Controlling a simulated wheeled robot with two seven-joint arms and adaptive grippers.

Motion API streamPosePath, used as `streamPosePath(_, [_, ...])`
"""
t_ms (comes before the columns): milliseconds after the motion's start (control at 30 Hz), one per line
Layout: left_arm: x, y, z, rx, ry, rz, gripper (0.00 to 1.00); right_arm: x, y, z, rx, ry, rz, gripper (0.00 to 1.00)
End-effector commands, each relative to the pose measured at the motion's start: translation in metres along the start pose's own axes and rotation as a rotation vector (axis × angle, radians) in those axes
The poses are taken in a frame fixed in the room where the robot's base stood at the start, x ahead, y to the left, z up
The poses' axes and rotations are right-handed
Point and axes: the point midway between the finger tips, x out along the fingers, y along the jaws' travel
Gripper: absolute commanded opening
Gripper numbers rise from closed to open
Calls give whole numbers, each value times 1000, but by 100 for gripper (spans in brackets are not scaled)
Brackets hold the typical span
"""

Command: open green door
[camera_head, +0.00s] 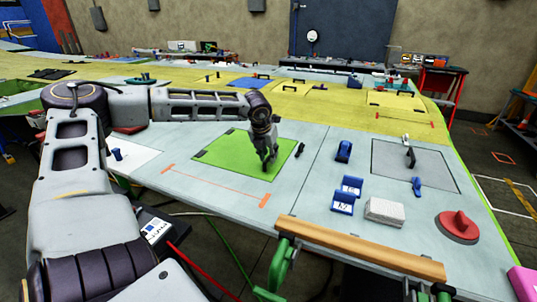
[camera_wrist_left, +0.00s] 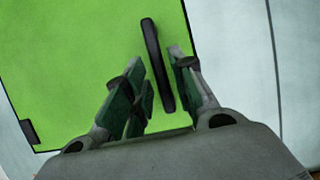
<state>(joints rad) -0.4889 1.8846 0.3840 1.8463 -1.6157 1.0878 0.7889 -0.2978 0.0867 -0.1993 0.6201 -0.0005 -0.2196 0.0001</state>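The green door (camera_head: 233,153) is a flat bright green panel in the pale wing surface. It lies flush, with no visible gap at its edges. Its black bar handle (camera_wrist_left: 153,50) shows in the left wrist view; the gripper hides it in the head view. My left gripper (camera_head: 268,162) points down over the right part of the door. In the left wrist view its fingers (camera_wrist_left: 160,88) are apart, one on each side of the handle's lower end. I see no clear contact with it. My right gripper is in neither view.
A small black piece (camera_head: 300,150) sits by the door's right edge. To the right are blue clamps (camera_head: 344,152), a white block (camera_head: 384,211), a grey panel (camera_head: 400,170) and a red round piece (camera_head: 458,226). A wooden bar (camera_head: 360,248) runs along the front edge.

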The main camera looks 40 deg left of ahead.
Motion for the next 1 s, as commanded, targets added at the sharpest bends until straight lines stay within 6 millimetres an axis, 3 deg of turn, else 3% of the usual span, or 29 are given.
streamPosePath(167, [0, 0, 0, 0, 0, 0, 0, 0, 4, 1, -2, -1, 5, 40])
streamPosePath(667, [-2, 1, 1, -4, 0, -7, 0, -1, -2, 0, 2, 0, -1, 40])
streamPosePath(1000, [-20, 5, 9, -28, -3, -61, 0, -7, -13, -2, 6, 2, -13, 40])
